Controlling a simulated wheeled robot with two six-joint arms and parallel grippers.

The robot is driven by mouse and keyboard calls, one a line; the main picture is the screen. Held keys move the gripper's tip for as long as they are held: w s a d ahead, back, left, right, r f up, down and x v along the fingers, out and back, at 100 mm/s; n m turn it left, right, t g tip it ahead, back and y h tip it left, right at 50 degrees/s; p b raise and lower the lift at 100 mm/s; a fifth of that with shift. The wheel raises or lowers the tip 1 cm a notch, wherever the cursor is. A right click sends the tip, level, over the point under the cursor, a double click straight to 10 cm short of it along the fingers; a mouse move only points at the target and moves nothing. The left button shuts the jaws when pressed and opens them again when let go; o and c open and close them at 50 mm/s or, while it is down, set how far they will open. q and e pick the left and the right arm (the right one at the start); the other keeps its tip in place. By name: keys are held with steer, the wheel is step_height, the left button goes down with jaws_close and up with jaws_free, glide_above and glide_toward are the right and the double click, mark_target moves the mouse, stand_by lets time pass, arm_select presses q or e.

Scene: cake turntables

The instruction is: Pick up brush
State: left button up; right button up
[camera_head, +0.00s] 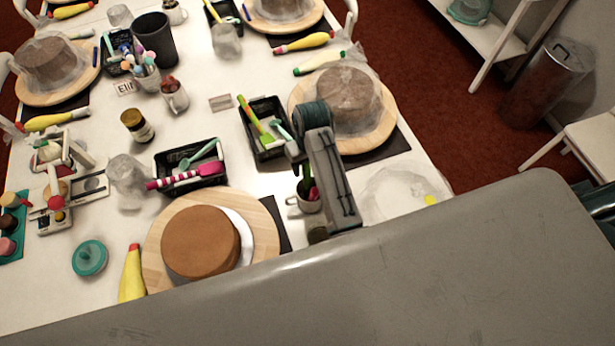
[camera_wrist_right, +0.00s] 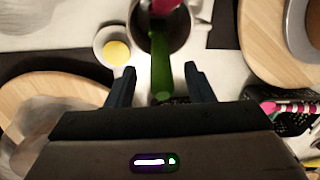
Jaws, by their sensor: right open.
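A brush-like tool with a green handle (camera_wrist_right: 160,68) stands in a white mug (camera_head: 296,212) beside a red-pink item (camera_head: 314,192). My right gripper (camera_wrist_right: 160,86) is open above the mug, fingers on either side of the green handle. I cannot tell whether they touch it. In the head view my right wrist hides part of the mug and the fingertips. A pink-and-white striped tool (camera_head: 182,177) lies across a black tray (camera_head: 216,152). My left gripper is not in view.
A brown cake (camera_head: 200,242) sits on a round wooden turntable (camera_head: 262,222) left of the mug. Another wrapped cake (camera_head: 350,98) stands on a board behind my arm. A small bowl with yellow content (camera_wrist_right: 117,50) is beside the mug.

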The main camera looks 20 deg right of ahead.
mark_target(307, 181)
step_height(307, 181, down, 3)
steer(key=shift+w+a+f+p, duration=0.1)
steer(key=shift+w+a+p, duration=0.05)
steer(key=shift+p, duration=0.55)
steer(key=shift+f, duration=0.35)
steer(key=shift+c, duration=0.2)
jaws_close()
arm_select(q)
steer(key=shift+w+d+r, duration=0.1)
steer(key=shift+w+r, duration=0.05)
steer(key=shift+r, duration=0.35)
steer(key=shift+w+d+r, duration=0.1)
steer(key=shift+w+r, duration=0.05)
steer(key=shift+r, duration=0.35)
arm_select(e)
steer(key=shift+w, duration=0.1)
